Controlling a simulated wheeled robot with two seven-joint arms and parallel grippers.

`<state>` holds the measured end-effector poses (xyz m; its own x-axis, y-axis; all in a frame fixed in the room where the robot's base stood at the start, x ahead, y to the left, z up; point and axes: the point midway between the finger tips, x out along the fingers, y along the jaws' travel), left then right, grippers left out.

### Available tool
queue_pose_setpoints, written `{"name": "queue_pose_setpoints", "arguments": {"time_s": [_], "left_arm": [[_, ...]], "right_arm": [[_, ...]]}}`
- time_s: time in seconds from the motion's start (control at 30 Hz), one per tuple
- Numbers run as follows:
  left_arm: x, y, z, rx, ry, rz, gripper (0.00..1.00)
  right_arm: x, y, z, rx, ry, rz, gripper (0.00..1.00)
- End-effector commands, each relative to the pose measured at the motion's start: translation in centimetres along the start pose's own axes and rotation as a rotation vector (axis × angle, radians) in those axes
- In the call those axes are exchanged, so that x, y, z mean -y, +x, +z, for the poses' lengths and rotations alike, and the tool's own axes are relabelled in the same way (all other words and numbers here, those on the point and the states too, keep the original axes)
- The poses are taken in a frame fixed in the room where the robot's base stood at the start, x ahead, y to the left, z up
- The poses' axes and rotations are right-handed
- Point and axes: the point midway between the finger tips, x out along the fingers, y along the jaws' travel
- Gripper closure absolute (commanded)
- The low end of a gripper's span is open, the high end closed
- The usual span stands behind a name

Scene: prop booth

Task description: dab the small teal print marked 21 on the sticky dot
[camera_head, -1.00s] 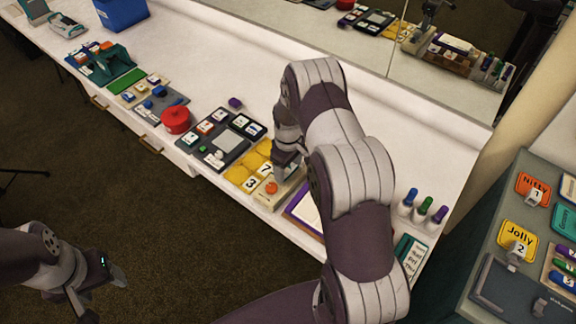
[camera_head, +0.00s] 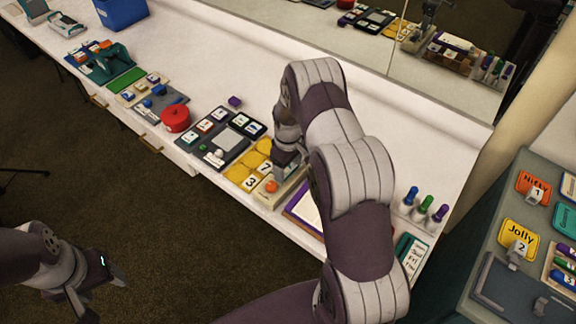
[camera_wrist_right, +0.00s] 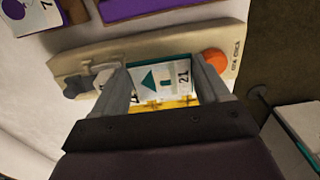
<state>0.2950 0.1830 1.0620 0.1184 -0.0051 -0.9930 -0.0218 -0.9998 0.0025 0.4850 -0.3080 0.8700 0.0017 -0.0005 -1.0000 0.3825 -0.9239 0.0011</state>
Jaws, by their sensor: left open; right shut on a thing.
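The small print marked 21 (camera_wrist_right: 163,80), white with a teal edge and a teal triangle, is between the fingers of my right gripper (camera_wrist_right: 160,72), which is shut on it. The print hangs over a long beige board (camera_wrist_right: 150,48); whether it touches the board I cannot tell. An orange round dot (camera_wrist_right: 207,64) is on the board, to the right of the print and apart from it in the right wrist view. The dot also shows in the head view (camera_head: 271,186), just below my right gripper (camera_head: 286,168). My left gripper (camera_head: 98,286) is open and empty over the floor.
Coloured pens (camera_head: 424,206) stand further right. The white counter (camera_head: 215,60) is clear toward the back.

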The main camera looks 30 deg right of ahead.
Motion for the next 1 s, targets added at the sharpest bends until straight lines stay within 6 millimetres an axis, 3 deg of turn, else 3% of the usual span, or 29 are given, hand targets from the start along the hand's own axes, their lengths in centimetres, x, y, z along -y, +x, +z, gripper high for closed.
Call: {"name": "queue_pose_setpoints", "arguments": {"time_s": [0.43, 1.0], "left_arm": [[0.0, -0.3, 0.0, 0.0, 0.0, 0.0, 0.39], [0.0, -4.5, -0.5, 0.0, 0.0, 0.0, 0.39]], "right_arm": [[0.1, -0.3, 0.1, 0.003, 0.0, -0.002, 0.53], [0.0, -6.1, 0.0, 0.001, 0.0, -0.001, 0.53]]}}
